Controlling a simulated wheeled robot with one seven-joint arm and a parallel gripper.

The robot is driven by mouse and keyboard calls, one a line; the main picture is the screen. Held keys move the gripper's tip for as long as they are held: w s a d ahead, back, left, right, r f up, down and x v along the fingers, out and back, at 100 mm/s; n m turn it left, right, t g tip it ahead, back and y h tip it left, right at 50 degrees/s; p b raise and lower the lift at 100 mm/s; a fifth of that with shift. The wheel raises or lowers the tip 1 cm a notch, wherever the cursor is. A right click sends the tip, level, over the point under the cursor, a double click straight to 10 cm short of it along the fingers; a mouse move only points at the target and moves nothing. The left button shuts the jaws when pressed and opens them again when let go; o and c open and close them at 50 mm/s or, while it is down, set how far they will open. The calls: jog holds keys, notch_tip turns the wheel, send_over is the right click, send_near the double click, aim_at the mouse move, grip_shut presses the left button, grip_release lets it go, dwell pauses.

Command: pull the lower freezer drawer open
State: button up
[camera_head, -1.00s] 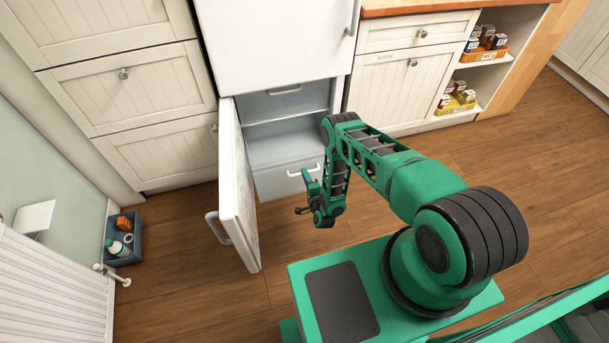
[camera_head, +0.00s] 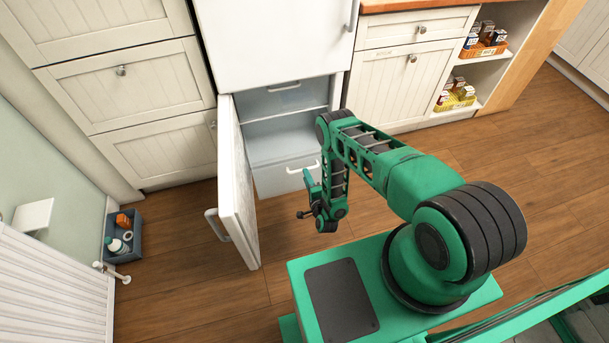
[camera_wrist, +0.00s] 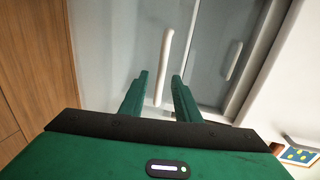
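The lower freezer drawer (camera_head: 278,178) has a white front with a pale bar handle (camera_head: 296,171). It sits low in the open freezer compartment, and my arm hides its right part. My gripper (camera_head: 309,181) is in front of the drawer, close to the right end of the handle. In the wrist view my gripper (camera_wrist: 160,78) is open, with one green finger on each side of the white handle (camera_wrist: 166,55). The handle shows in the gap between the fingers and appears clear of both. I cannot tell how deep it sits between them.
The freezer door (camera_head: 238,190) stands open to the left of my gripper. The upper drawer's handle (camera_head: 284,87) is above, and it also shows in the wrist view (camera_wrist: 236,60). A blue-grey bin (camera_head: 124,237) stands on the floor at left. Wooden floor is free before the drawer.

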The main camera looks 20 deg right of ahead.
jog(key=s+r, duration=0.1)
jog(key=s, duration=0.6)
jog(key=shift+r, duration=0.15)
